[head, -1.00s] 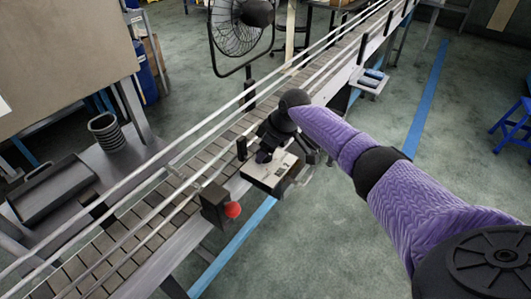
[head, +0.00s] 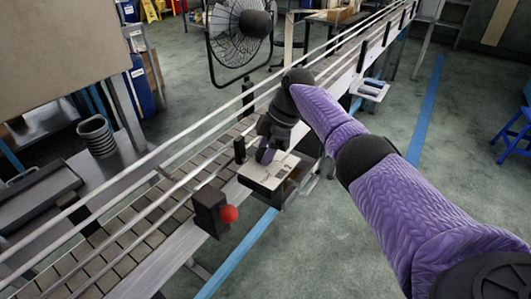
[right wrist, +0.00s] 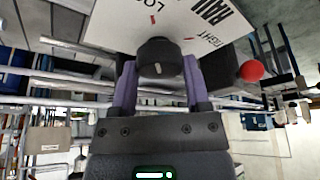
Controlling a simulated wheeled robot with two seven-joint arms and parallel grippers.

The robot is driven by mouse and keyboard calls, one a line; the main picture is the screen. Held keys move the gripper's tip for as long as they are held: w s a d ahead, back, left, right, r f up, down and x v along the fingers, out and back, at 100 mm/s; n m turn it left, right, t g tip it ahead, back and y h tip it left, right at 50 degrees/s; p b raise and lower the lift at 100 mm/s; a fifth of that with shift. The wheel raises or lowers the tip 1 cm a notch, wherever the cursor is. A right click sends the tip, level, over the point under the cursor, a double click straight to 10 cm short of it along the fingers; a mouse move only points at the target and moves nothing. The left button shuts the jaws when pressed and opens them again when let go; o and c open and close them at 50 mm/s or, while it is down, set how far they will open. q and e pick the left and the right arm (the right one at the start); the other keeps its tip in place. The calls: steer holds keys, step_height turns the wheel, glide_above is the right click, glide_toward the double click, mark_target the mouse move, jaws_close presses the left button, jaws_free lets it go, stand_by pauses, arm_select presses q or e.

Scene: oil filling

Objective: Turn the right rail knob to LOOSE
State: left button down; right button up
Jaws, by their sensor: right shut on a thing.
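The right rail knob (right wrist: 158,55) is a black round knob with a short white mark, seen in the right wrist view in front of a white label plate (right wrist: 115,25). The plate carries partly cut-off black lettering, with LOOSE and TIGHT beside red ticks. The white mark sits on the knob's lower part, away from both ticks. My right gripper (right wrist: 160,64) is shut on the knob, one purple finger on each side. In the head view my right gripper (head: 267,155) reaches down onto the white-topped box (head: 259,181) and hides the knob. My left gripper is out of view.
The box is at the near side of a slatted conveyor (head: 151,222) with metal guide rails (head: 160,150). A red ball-shaped button (head: 229,214) on a dark block is close by; it also shows in the right wrist view (right wrist: 251,70). A fan (head: 238,38) stands behind.

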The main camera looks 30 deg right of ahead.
stand_by(0.5)
steer(key=o, duration=1.3)
steer(key=p+v, duration=0.1)
steer(key=v, duration=0.9)
steer(key=shift+p, duration=0.35)
